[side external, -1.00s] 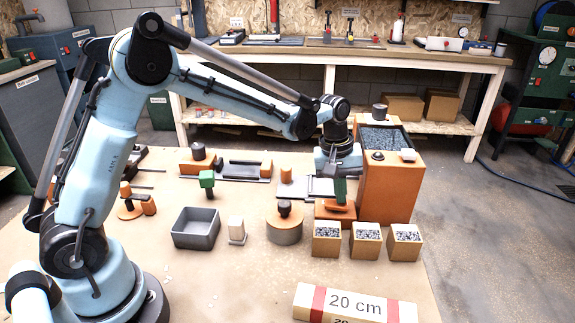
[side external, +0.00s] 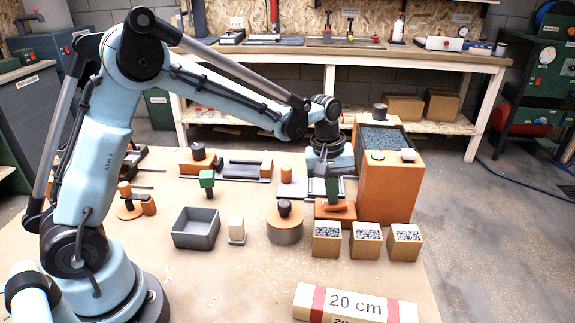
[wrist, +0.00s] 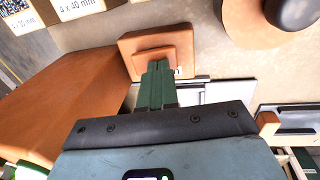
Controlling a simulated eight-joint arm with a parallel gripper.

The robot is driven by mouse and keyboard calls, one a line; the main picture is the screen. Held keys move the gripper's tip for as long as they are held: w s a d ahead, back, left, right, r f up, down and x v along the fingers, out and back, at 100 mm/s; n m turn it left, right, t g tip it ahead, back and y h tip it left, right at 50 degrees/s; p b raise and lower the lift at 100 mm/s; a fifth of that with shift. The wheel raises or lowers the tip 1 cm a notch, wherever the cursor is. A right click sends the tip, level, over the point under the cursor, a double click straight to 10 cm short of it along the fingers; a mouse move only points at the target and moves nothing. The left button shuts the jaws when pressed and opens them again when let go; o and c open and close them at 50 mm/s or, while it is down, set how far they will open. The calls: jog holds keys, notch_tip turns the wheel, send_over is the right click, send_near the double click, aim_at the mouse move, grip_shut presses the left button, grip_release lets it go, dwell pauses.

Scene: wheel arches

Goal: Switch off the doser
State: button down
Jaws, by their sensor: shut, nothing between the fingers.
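The doser (side external: 380,187) is a tall orange box with grey granules in its open top, right of my gripper. On its top are a pale round disc (side external: 375,155) and a small white block (side external: 408,154). An orange switch block (side external: 335,213) with a raised rocker (side external: 335,204) sits at its left foot. The switch block (wrist: 130,46) and rocker (wrist: 152,53) also show in the wrist view. My gripper (side external: 332,198) is shut and empty, its green fingertips (wrist: 157,70) at the rocker. Whether they touch it cannot be told.
Several granule-filled boxes (side external: 326,239) stand in front of the doser. A round orange-topped drum (side external: 285,226) with a dark knob stands left of them.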

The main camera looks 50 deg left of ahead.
jog(key=shift+r, duration=0.1)
notch_tip(320, 180, up, 14)
jog(key=s+a, duration=0.2)
jog(key=shift+f, duration=0.25)
jog(key=shift+w+d+r, duration=0.2)
jog(key=shift+w+d, duration=0.1)
jog(key=shift+d, duration=0.35)
jog(key=shift+f, duration=0.1)
send_near(325, 204)
jog(key=w+d+f, duration=0.1)
jog(key=f, duration=0.1)
jog(key=w+d+f, duration=0.1)
jog(key=f, duration=0.1)
jog(key=w+d+f, duration=0.1)
jog(key=f, duration=0.1)
jog(key=shift+h, duration=0.3)
